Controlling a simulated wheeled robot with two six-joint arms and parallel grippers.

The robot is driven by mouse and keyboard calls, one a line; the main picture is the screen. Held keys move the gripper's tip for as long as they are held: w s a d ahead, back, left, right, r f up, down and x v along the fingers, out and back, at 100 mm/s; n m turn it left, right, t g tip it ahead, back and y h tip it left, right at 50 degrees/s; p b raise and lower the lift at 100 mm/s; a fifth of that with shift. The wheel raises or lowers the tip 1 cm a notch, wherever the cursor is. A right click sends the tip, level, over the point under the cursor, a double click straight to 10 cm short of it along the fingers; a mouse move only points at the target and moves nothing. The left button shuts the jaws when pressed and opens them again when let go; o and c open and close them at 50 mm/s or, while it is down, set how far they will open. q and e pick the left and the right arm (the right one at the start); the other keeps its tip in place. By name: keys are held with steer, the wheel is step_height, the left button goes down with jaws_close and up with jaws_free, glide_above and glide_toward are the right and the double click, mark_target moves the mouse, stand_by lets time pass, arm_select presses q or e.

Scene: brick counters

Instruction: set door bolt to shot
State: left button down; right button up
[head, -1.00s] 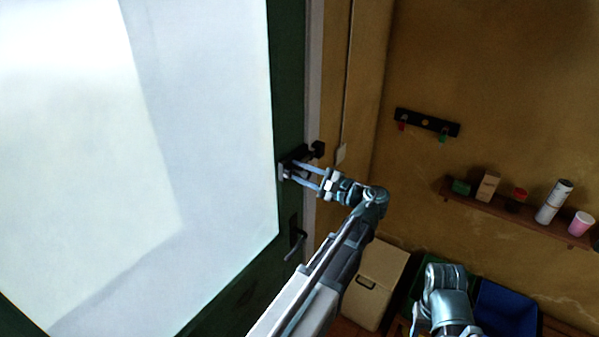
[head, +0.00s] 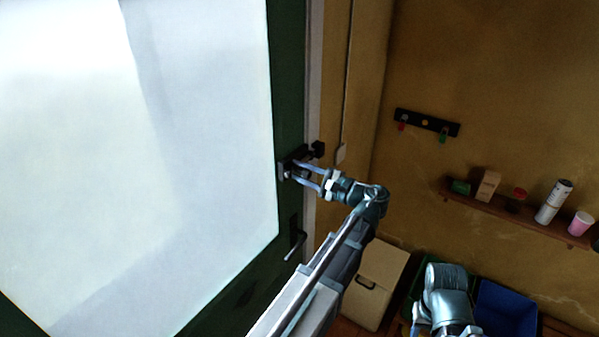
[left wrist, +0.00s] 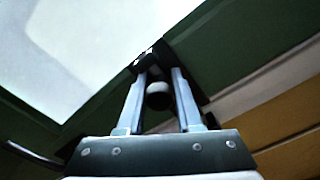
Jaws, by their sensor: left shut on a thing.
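The green door (head: 288,100) with a large pale glass pane stands at the left of the head view. The dark door bolt (head: 295,157) is mounted near the door's right edge, beside a dark keeper (head: 318,149) on the frame. My left gripper (head: 288,169) is at the bolt, shut on its knob. In the left wrist view the round knob (left wrist: 158,95) shows between the two fingers of the gripper (left wrist: 160,78). The fingers partly hide the bolt, so its exact travel is hard to tell. My right arm shows at the bottom right; its fingertips are not clear.
A door handle (head: 296,245) sits below the bolt. On the right wall are a hook rack (head: 427,122) and a shelf (head: 500,210) with a cup (head: 581,223) and small items. A cardboard-coloured box (head: 375,280) and a blue bin (head: 507,308) stand low.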

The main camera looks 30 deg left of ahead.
arm_select(q)
steer(key=w, duration=0.3)
steer(key=shift+w+d, duration=0.15)
steer(key=shift+w, duration=0.15)
steer(key=c, duration=0.6)
jaws_free()
steer(key=shift+w+f, duration=0.1)
steer(key=shift+w, duration=0.1)
steer(key=shift+c, duration=0.2)
steer(key=shift+s, duration=0.1)
steer(key=s+d, duration=0.1)
steer(key=d, duration=1.2)
steer(key=shift+d, duration=0.4)
